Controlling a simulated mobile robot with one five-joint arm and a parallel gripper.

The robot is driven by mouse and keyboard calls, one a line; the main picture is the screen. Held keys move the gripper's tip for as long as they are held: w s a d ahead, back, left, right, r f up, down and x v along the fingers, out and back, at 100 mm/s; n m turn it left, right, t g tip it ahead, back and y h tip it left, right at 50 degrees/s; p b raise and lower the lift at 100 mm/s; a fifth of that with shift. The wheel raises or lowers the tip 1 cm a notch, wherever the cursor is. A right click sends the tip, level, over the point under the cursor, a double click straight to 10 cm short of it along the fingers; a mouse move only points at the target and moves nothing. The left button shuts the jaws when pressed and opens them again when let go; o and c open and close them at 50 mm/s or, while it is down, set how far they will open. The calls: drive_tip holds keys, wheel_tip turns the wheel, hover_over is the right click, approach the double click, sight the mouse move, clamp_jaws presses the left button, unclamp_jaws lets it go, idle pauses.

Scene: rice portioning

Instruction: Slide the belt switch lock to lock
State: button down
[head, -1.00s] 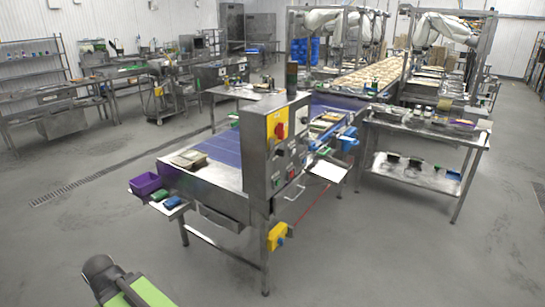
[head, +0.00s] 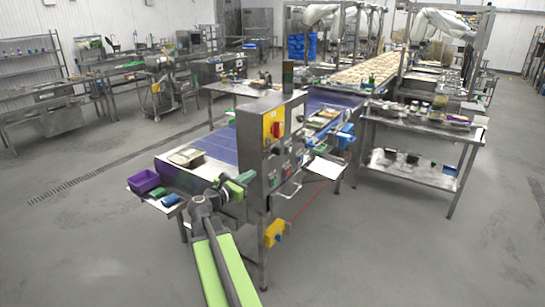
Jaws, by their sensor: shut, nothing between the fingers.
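The belt's metal control box (head: 254,150) stands at the near end of the conveyor. A red switch (head: 278,129) on a yellow plate is on its right-hand face, with smaller controls below. The lock slider is too small to tell apart, so I cannot read its position. My gripper (head: 246,177) is shut and empty. It is at the lower left side of the box, lower than the red switch. I cannot tell whether it touches the box.
The blue conveyor belt (head: 222,143) runs back behind the box. A purple bin (head: 144,181) and a blue item (head: 170,199) sit on a side shelf left of my arm. A yellow box (head: 274,232) hangs low on the frame.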

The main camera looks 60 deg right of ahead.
sight(277, 153)
drive_tip(key=shift+s+d+r+n+h, duration=0.3)
drive_tip(key=shift+d+r+n, duration=0.2)
drive_tip(key=shift+r+n, duration=0.15)
drive_tip(key=d, duration=1.4)
drive_tip(key=shift+w, duration=0.1)
